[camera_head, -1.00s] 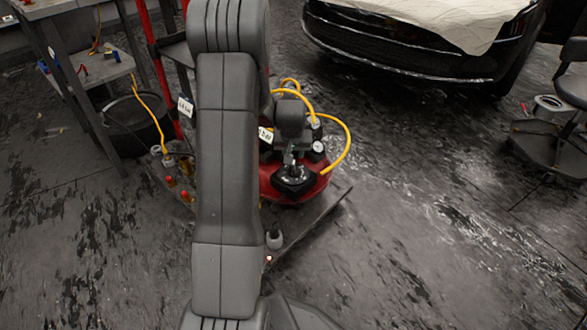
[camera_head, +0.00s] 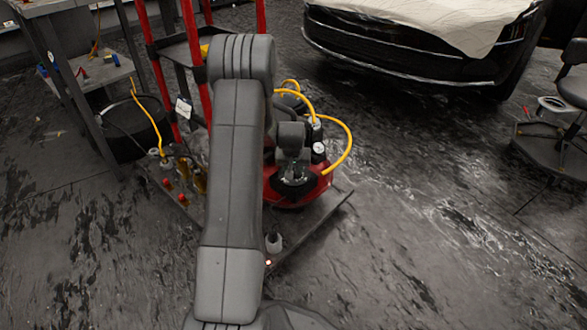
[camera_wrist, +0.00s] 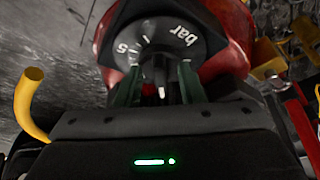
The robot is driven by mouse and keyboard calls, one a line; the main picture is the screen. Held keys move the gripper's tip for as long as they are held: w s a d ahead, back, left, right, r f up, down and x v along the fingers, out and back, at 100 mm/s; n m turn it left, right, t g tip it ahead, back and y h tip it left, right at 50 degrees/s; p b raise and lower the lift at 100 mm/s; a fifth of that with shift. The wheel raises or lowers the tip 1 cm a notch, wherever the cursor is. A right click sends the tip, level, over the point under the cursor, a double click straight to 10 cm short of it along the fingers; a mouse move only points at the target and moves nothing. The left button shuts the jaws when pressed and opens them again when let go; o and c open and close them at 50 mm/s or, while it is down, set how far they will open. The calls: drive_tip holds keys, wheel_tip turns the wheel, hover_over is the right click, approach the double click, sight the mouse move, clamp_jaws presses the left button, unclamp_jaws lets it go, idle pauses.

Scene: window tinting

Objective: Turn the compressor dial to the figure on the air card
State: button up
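The compressor (camera_head: 318,187) is a red tank with a black top and yellow hoses, in the middle of the head view. Its black dial (camera_wrist: 195,25) fills the top of the wrist view, with white "bar" and a figure ending in 5 readable. A short white mark (camera_wrist: 161,91) shows between the fingers. My gripper (camera_wrist: 160,70) is over the dial, its two greenish fingers standing apart on either side of the dial's middle. I see no clear contact with the knob. The white air card (camera_head: 184,108) hangs by the red frame; its figure is too small to read.
A red upright frame (camera_head: 190,60) and a dark bin (camera_head: 125,135) stand at the left. Brass fittings with red caps (camera_head: 183,185) lie left of my arm. A covered car (camera_head: 420,50) is behind, a stool (camera_head: 560,120) at the right.

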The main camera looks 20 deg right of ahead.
clamp_jaws()
drive_tip(key=shift+a+m, duration=0.1)
drive_tip(key=shift+m, duration=0.2)
drive_tip(key=shift+w+a+m+g+h, duration=0.15)
drive_tip(key=shift+m+h, duration=0.1)
drive_tip(key=shift+m, duration=0.3)
drive_tip(key=shift+s+a+m+g+h, duration=0.15)
drive_tip(key=shift+m+h, duration=0.1)
drive_tip(key=shift+m, duration=0.3)
drive_tip(key=m, duration=0.1)
drive_tip(key=m+h, duration=0.1)
drive_tip(key=m, duration=0.1)
drive_tip(key=shift+w+g, duration=0.4)
drive_tip(key=m, duration=0.2)
drive_tip(key=m+g, duration=0.1)
drive_tip(key=m, duration=0.1)
drive_tip(key=w+m+g, duration=0.1)
drive_tip(key=m, duration=0.1)
drive_tip(key=shift+a+m+h, duration=0.2)
drive_tip(key=shift+m+h, duration=0.1)
drive_tip(key=shift+g, duration=0.3)
drive_tip(key=shift+o, duration=0.2)
unclamp_jaws()
